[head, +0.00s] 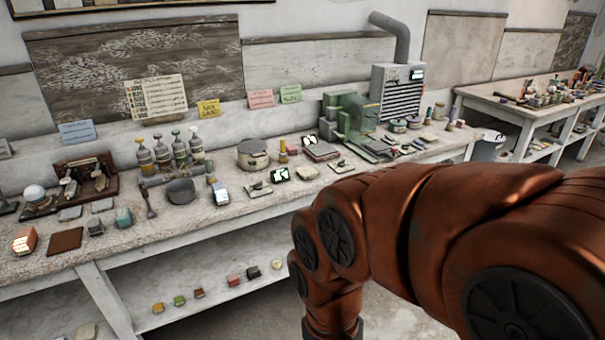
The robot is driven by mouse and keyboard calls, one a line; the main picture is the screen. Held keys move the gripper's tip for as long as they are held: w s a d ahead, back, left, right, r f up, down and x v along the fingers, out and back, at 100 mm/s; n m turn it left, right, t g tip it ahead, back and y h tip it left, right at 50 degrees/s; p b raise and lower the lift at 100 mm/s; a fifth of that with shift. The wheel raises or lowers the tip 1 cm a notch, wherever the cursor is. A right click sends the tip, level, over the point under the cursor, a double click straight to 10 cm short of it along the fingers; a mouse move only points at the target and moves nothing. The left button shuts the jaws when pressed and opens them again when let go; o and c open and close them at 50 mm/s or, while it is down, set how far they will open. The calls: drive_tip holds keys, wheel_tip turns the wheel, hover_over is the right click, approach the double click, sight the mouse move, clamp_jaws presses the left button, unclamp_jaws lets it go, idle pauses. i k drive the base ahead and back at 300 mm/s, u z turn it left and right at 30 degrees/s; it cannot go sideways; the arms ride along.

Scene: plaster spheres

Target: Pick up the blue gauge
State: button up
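I cannot make out for certain which object is the blue gauge. A small upright bluish item with a pale face (221,193) stands near the front edge of the long bench, right of a grey pot. A teal block (123,217) sits further left on the same bench. Both are small in the head view, and their details are unclear. My orange-brown arm fills the right foreground and bends down in front of the bench. My gripper is below the picture's bottom edge and cannot be seen.
The long bench (255,207) is crowded with a grey pot (181,191), a round lidded tin (253,154), bottles and a green machine (352,118). Small blocks lie on its lower shelf (205,272). A second cluttered table (520,112) stands at right. Some floor shows below.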

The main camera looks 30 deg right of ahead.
sight(221, 193)
drive_tip(key=u, duration=0.25)
drive_tip(key=i, duration=0.45)
drive_tip(key=u, duration=0.55)
drive_tip(key=i, duration=1.15)
drive_tip(key=z, duration=0.15)
